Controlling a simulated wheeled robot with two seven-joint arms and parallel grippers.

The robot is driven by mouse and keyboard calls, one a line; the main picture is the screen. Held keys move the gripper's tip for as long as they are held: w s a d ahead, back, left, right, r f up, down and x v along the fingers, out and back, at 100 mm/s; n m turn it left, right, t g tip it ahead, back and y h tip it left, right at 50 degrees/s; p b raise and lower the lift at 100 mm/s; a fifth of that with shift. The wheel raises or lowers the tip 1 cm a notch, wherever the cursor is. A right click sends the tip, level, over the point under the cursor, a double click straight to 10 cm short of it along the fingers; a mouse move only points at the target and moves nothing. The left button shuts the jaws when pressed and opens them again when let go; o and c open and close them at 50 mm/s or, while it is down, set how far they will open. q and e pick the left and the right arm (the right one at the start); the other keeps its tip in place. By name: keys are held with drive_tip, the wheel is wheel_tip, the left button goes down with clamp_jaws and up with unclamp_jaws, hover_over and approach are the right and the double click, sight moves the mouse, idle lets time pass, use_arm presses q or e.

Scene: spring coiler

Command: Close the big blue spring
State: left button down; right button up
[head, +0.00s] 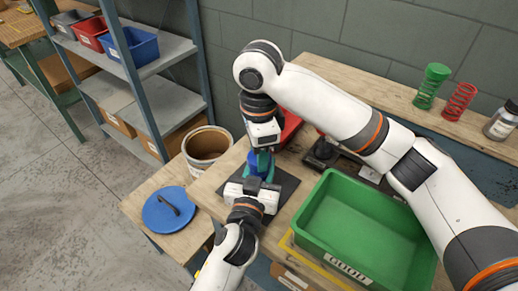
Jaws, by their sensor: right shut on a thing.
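The big blue spring (262,163) stands over a dark mat on the wooden bench, between my two grippers; much of it is hidden and its coils cannot be made out. My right gripper (264,151) comes down from above and is shut at the top of the blue spring. My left gripper (257,178) reaches in from below in the picture, close to the spring's lower part. Its fingers are mostly hidden, so whether they are open or shut is unclear. A teal-green patch shows beside the spring's lower end.
A green crate (345,254) stands right of the grippers. A red bin (291,127) is partly hidden behind my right arm. A blue lid (161,216) and a bucket (207,143) are at left. Green (430,88) and red (459,101) springs stand on the back ledge.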

drive_tip(key=m, duration=0.4)
drive_tip(key=o, duration=1)
drive_tip(key=shift+r, duration=2.25)
drive_tip(key=shift+c, duration=0.5)
